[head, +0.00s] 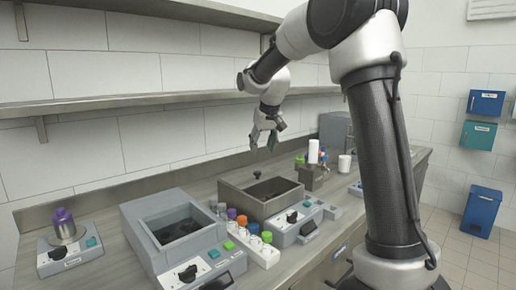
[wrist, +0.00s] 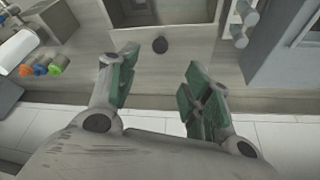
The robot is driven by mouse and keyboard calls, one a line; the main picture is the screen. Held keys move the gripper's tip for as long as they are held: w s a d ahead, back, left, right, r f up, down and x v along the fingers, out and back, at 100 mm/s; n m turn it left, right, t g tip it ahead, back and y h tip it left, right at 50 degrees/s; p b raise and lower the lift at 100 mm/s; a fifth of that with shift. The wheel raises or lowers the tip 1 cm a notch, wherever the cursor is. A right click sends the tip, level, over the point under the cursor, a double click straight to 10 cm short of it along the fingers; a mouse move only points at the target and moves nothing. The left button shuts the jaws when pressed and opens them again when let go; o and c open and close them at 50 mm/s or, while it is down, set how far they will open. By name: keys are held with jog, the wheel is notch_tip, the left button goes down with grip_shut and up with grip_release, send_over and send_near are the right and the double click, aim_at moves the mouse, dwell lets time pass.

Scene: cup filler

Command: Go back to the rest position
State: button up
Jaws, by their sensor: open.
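My gripper (head: 264,138) hangs above the back of the counter, behind the right-hand open-topped box. In the wrist view my gripper (wrist: 158,95) has its two green-padded fingers spread apart with nothing between them. The gap between the fingers shows only counter and wall tiles. A small dark knob (wrist: 160,45) sits on the counter just beyond the fingertips. It also shows in the head view (head: 257,174) behind the right-hand box. My arm rises at the right and bends over toward the counter.
A left grey box (head: 150,205) and a right grey box (head: 290,208) stand on the counter. A purple-capped bottle (head: 64,226) stands on a device at left. Shelves (head: 120,103) run along the wall. Bins hang at right.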

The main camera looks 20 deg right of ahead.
jog(key=s+d+f, duration=0.1)
jog(key=s, duration=1.8)
jog(key=s+d, duration=0.2)
jog(key=s, duration=1.8)
jog(key=shift+s+d+f, duration=0.25)
jog(key=shift+f, duration=0.1)
